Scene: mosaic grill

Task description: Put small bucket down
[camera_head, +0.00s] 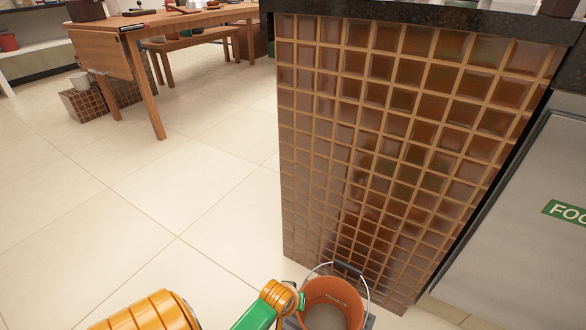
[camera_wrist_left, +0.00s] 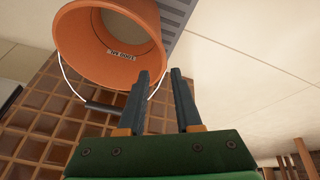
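One finger overlaps the mouth and the other is outside the wall. Whether they touch the bucket I cannot tell. In the head view its fingers are hidden. My right gripper is not in view.
A dark grey ribbed surface (camera_wrist_left: 176,14) shows beside the bucket. A brown-tiled counter end (camera_head: 400,130) with a dark top stands just beyond it. Open tiled floor (camera_head: 150,210) lies left, with a wooden table (camera_head: 190,18) and bench behind.

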